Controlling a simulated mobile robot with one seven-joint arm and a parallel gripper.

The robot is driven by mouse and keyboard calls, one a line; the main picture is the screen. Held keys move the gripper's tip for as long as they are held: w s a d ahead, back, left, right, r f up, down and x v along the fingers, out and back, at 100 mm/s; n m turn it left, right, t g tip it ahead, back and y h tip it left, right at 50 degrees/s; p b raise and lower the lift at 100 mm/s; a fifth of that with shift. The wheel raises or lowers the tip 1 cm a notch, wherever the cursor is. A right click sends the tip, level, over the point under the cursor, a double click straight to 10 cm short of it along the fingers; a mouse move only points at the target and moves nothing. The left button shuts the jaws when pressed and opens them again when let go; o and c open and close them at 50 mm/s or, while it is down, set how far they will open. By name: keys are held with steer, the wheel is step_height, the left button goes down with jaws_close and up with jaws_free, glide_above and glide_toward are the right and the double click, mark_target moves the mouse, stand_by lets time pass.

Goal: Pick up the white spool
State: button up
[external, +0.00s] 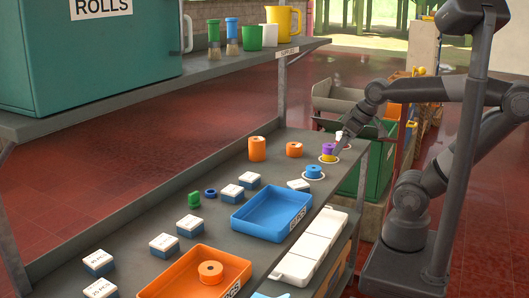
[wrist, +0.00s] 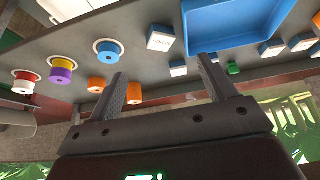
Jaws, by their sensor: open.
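The white spool (wrist: 22,87) shows at the far left of the wrist view, against a red spool (wrist: 24,76) on a white disc; it appears stacked on the red one. In the external view the white spool (external: 340,134) is small and partly hidden by my gripper (external: 342,129) at the far end of the bench. In the wrist view my gripper (wrist: 160,68) has its two fingers wide apart with nothing between them. The white spool lies well left of the fingers there. I cannot tell the exact gap.
A purple spool (external: 328,147) on a yellow one stands close by. A blue spool (external: 314,171) sits on another disc. Orange spools (external: 294,149) (external: 257,148), small boxes (external: 232,193), a blue tray (external: 272,216) and an orange tray (external: 172,283) share the bench. A shelf (external: 220,68) overhangs its left side.

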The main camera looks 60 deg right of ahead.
steer(key=shift+o, duration=0.4)
steer(key=w+d+r+m, duration=0.1)
steer(key=w+d+m, duration=0.6)
steer(key=d+m, duration=0.35)
steer(key=w+d+r+m, duration=0.1)
steer(key=w+d+m, duration=0.6)
steer(key=d+m, duration=0.35)
steer(key=s+d+f+m+g+h, duration=0.1)
steer(key=d+f+m, duration=0.2)
steer(key=d+m, duration=0.55)
steer(key=s+d+f+m, duration=0.1)
steer(key=d+f+m, duration=0.3)
steer(key=d, duration=0.8)
steer(key=d+f+m+g+h, duration=0.1)
steer(key=d+f+m, duration=0.1)
steer(key=d+m, duration=0.7)
steer(key=shift+n, duration=0.55)
steer(key=x, duration=0.9)
steer(key=shift+w+d, duration=0.35)
steer(key=shift+r, duration=0.1)
